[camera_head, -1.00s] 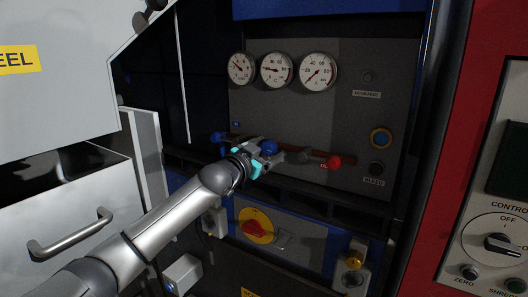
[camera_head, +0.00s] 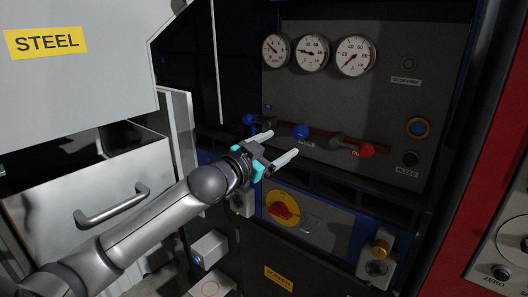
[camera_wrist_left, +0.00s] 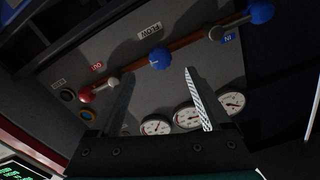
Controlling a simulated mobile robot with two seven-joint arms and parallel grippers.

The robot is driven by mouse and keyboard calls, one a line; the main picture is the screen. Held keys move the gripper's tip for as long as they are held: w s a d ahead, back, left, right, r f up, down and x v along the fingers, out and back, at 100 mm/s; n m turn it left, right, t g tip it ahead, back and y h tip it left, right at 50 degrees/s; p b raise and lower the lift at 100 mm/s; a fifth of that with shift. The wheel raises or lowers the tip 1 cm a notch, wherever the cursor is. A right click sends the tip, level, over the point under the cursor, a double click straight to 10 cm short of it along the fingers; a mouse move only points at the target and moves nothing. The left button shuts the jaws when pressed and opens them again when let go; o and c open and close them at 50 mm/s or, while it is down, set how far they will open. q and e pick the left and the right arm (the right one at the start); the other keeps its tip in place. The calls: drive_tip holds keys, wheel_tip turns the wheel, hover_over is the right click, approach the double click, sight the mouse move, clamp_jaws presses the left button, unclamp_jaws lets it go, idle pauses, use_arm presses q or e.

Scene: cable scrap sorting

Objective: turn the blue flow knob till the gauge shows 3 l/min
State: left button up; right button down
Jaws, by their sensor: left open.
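The blue flow knob (camera_head: 301,131) sits on the pipe across the grey panel. It also shows in the left wrist view (camera_wrist_left: 160,58), by a label reading FLOW, ahead of and between my fingertips. My left gripper (camera_head: 284,143) is open and empty, its fingers pointing at the panel, just left of and below the knob and apart from it. Three round gauges sit above: left (camera_head: 276,50), middle (camera_head: 312,53) and right (camera_head: 356,56). Their needles are too small to read exactly, and I cannot tell which is the flow gauge.
Another blue knob (camera_head: 248,119), labelled IN in the wrist view, is left on the pipe, and a red knob (camera_head: 367,150) is right. A dark ledge and a red rotary switch (camera_head: 284,210) lie below. A steel drawer (camera_head: 85,205) stands left.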

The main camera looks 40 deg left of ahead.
use_arm(q)
drive_tip(key=shift+s+a+p, duration=0.1)
drive_tip(key=shift+s+p, duration=0.45)
drive_tip(key=shift+s, duration=1.9)
drive_tip(key=s+a+f+n+g+y+b, duration=0.1)
drive_tip(key=s+a+f+g+b, duration=0.1)
drive_tip(key=f, duration=1)
drive_tip(key=s+a+f+n+g+y+b, duration=0.1)
drive_tip(key=a+f+g+b, duration=0.1)
drive_tip(key=f, duration=1)
drive_tip(key=s+a+f+n+g+y+b, duration=0.1)
drive_tip(key=s+a+f+n+g+b, duration=0.15)
drive_tip(key=f, duration=0.95)
drive_tip(key=s+d+f+g+b, duration=0.2)
drive_tip(key=s+f, duration=0.3)
drive_tip(key=f, duration=0.6)
drive_tip(key=s+d+f+g+b, duration=0.1)
drive_tip(key=s+d+f+g, duration=0.15)
drive_tip(key=s+f, duration=0.6)
drive_tip(key=s+d+f+m+g+h+b, duration=0.1)
drive_tip(key=s+d+f+g+b, duration=0.2)
drive_tip(key=s+d+f, duration=0.5)
drive_tip(key=s+d+f+m+g+h+b, duration=0.1)
drive_tip(key=s+d+f+g+b, duration=0.2)
drive_tip(key=s+d+f, duration=0.6)
drive_tip(key=s+f, duration=0.7)
drive_tip(key=s, duration=0.1)
drive_tip(key=shift+s+d+f, duration=0.2)
drive_tip(key=shift+s+d, duration=0.1)
drive_tip(key=shift+s, duration=0.05)
